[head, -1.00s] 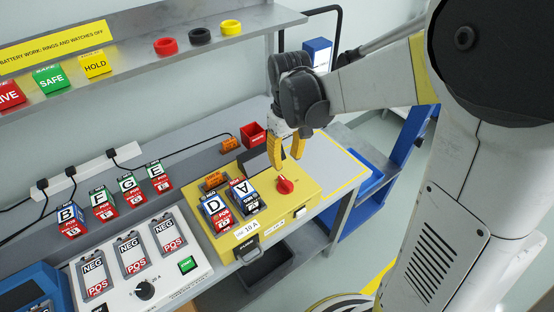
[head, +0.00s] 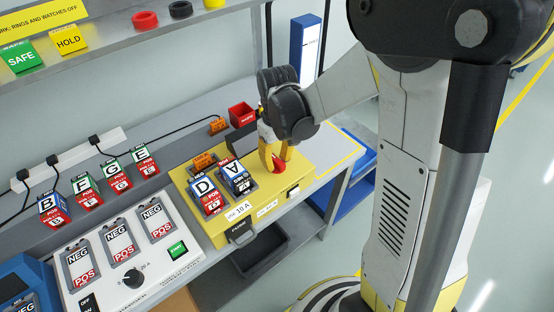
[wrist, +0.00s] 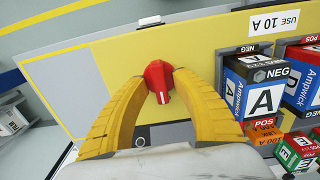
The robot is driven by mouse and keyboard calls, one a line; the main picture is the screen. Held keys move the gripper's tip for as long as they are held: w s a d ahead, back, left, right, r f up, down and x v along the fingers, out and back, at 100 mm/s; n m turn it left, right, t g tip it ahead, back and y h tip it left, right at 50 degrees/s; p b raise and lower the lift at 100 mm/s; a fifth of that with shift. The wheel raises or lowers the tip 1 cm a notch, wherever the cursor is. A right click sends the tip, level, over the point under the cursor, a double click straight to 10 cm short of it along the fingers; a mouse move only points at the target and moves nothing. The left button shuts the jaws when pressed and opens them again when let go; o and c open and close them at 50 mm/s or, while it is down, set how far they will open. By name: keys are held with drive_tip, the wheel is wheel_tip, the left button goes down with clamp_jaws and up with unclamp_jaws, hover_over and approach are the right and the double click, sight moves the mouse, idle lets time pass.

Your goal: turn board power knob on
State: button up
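The red power knob (head: 279,166) sits on top of the yellow board (head: 299,155), right of the batteries D and A. In the wrist view the knob (wrist: 158,78) has a white mark on the edge facing my gripper's base. My gripper (head: 276,158) is low over the board with its two yellow fingers on either side of the knob. In the wrist view the fingers (wrist: 161,76) are apart, with their tips close beside the knob. I cannot tell whether they touch it.
Battery D (head: 206,192) and battery A (head: 236,175) stand in the board close to my gripper. A red bin (head: 242,114) is behind. A white charger panel (head: 148,262) is at lower left. A shelf (head: 130,45) runs above at left.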

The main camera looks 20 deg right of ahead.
clamp_jaws()
drive_tip(key=shift+m, duration=0.3)
drive_tip(key=m, duration=1.7)
drive_tip(key=shift+m, duration=0.3)
idle(0.4)
